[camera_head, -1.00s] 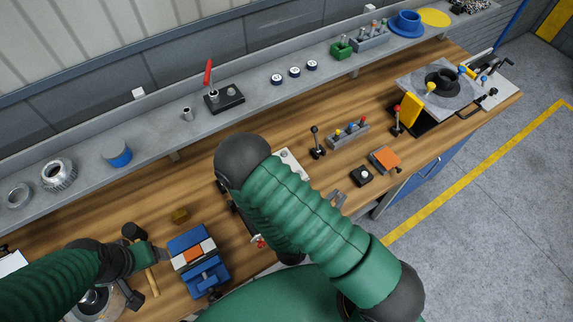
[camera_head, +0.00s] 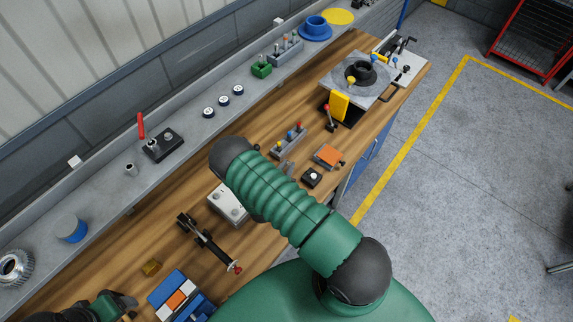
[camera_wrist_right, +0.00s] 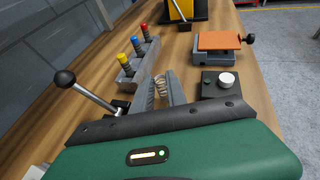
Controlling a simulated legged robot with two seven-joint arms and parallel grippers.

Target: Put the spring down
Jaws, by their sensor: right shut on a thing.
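A coiled metal spring (camera_wrist_right: 160,84) sits between the two grey fingertips of my right gripper (camera_wrist_right: 158,92) in the right wrist view. The gripper is shut on it. In the head view the right gripper (camera_head: 287,168) is just in front of a grey rack (camera_head: 289,143) and left of a black block with a white knob (camera_head: 312,177). The rack also shows in the wrist view (camera_wrist_right: 138,66), just beyond the fingertips, with yellow, blue and red-topped pieces. My left gripper (camera_head: 122,303) is at the lower left of the head view. Its fingers are too unclear to judge.
An orange-topped fixture (camera_head: 328,156) stands right of the rack. A black-knobbed lever (camera_wrist_right: 85,93) rises left of the gripper in the wrist view. A blue vise-like fixture (camera_head: 180,296) stands near the left gripper. Bare wood (camera_head: 165,240) shows around the fixtures.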

